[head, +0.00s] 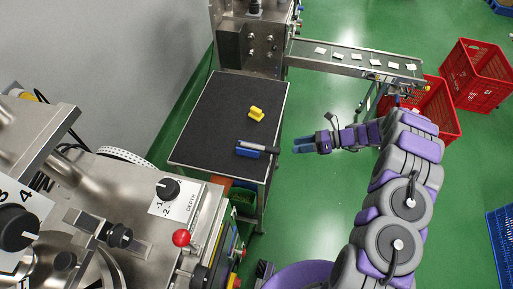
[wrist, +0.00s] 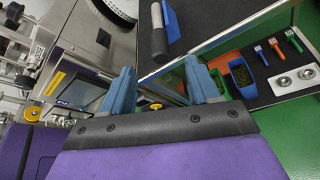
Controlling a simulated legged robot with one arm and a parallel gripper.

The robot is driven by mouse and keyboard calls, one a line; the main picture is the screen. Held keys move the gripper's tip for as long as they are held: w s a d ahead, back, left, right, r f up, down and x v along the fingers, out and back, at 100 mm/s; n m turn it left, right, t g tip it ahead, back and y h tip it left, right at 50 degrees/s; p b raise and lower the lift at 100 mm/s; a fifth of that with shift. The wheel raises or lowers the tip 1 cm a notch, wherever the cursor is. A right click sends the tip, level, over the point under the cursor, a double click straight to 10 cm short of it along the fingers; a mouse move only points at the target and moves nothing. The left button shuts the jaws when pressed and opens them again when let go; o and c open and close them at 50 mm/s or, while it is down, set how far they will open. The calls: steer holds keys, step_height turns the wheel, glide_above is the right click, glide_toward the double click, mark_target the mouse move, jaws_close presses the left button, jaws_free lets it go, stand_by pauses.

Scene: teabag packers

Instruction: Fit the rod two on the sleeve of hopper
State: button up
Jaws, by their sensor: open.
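A dark rod with a pale end (head: 259,148) lies by a blue holder (head: 247,153) near the front right of the black-topped table (head: 215,125). I cannot tell whether it is rod two. The rod (wrist: 158,30) and blue holder (wrist: 172,20) also show at the top of the wrist view. My gripper (head: 296,147) is beside the table's right edge, right of the rod and apart from it. In the wrist view its blue fingers (wrist: 162,75) are spread with nothing held between them. I cannot make out the hopper's sleeve for certain.
A yellow piece (head: 257,112) stands on the table. A steel machine with knobs (head: 165,190) fills the lower left. A conveyor (head: 350,62) with teabags is behind, near red crates (head: 478,75). A lower shelf holds trays (wrist: 240,75) and tools. Green floor is open at right.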

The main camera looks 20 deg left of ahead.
mark_target(269, 147)
steer(key=shift+w+r+b+x, duration=0.15)
steer(key=shift+b+x, duration=0.3)
steer(key=shift+x, duration=2.7)
steer(key=shift+w+r+b+x, duration=0.15)
steer(key=shift+b+x, duration=0.25)
steer(key=shift+x, duration=2.7)
steer(key=shift+d, duration=0.1)
steer(key=c, duration=0.6)
jaws_close()
